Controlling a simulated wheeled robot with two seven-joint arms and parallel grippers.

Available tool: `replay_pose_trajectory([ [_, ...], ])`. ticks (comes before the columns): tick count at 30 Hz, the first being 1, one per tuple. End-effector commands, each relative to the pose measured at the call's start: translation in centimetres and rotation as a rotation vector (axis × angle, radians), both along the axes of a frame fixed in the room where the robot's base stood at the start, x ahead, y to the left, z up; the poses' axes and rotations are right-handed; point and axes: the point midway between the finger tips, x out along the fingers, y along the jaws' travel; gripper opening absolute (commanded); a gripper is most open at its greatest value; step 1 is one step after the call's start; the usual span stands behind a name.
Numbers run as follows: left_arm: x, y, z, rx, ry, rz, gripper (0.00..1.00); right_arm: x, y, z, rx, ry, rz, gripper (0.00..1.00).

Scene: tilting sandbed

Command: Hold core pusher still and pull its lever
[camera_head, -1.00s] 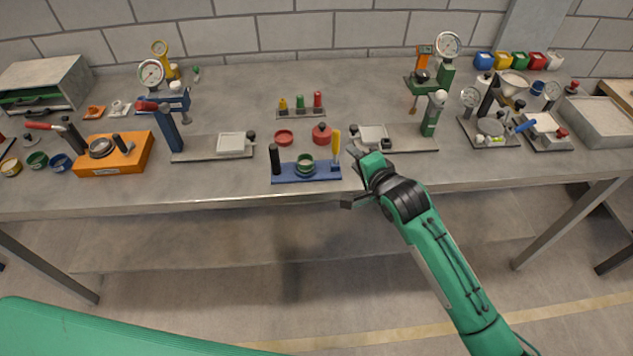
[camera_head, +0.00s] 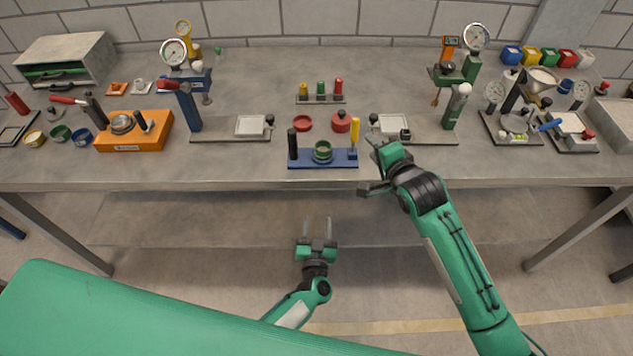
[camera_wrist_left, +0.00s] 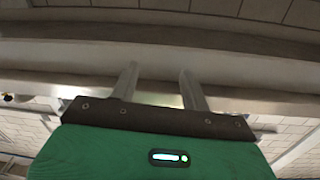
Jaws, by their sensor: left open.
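A low fixture with a blue base (camera_head: 340,164), a black upright grip at its left end, a green ring (camera_head: 322,150) in the middle and a yellow lever (camera_head: 353,157) at its right end stands at the table's front edge; I take it for the core pusher. My right gripper (camera_head: 368,166) is open and empty, just right of the yellow lever and apart from it. My left gripper (camera_head: 316,222) is open and empty, below and in front of the table edge. Its two fingers (camera_wrist_left: 158,88) also show spread in the left wrist view.
The table (camera_head: 230,165) is crowded behind the blue fixture. Bare tabletop lies left of the fixture.

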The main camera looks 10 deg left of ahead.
Motion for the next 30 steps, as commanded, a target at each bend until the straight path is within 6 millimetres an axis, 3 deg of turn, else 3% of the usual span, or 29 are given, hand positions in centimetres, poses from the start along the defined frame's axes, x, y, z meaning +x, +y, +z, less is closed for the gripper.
replay_pose_trajectory([
  [1,1.2,-0.1,3.1,-0.012,-0.052,0.063,0.47,0.0,0.0,0.0,0.000,0.000,0.000,0.36],
  [3,2.3,0.1,7.0,-0.027,-0.103,0.165,0.47,0.0,0.0,0.0,0.000,0.000,0.000,0.36],
  [6,3.0,0.5,11.1,-0.049,-0.127,0.301,0.47,0.0,0.0,0.0,0.000,0.000,0.000,0.36],
  [10,3.1,0.7,14.6,-0.082,-0.108,0.429,0.47,0.0,0.0,0.0,0.000,0.000,0.000,0.36],
  [15,2.9,0.8,16.5,-0.105,-0.066,0.511,0.47,0.0,0.0,0.0,0.000,0.000,0.000,0.36],
  [20,3.4,1.4,16.9,-0.108,-0.053,0.529,0.47,0.0,0.0,0.0,0.000,0.000,0.000,0.36],
  [30,8.1,5.3,16.9,-0.104,-0.057,0.528,0.47,0.0,0.0,0.0,0.000,0.000,0.000,0.36],
])
